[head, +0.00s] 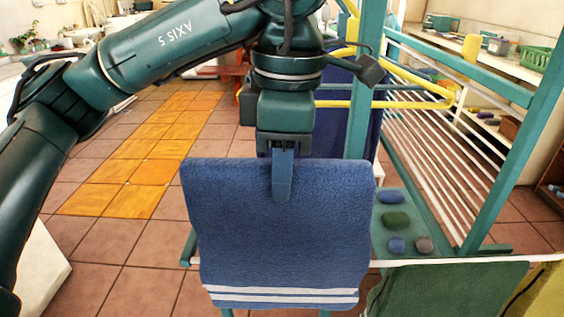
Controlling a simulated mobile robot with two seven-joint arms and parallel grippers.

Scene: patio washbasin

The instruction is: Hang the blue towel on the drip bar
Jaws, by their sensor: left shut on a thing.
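The blue towel (278,235), with white stripes near its lower edge, hangs spread out in the middle of the head view. My left gripper (282,188) comes down from above and is shut on the middle of its top edge. A thin pale bar (455,261) runs across the front of the green rack, and the towel hides its middle stretch. Yellow bars (400,103) stick out higher on the rack, behind my left wrist. I cannot tell which is the drip bar, or whether the towel touches the pale bar. My right gripper is not in view.
A green cloth (445,290) and a yellow cloth (545,295) hang at the lower right. Green rack posts (365,95) stand right of my gripper. Several small coloured lumps lie on a green shelf (388,222). Tiled floor (105,245) is clear at left.

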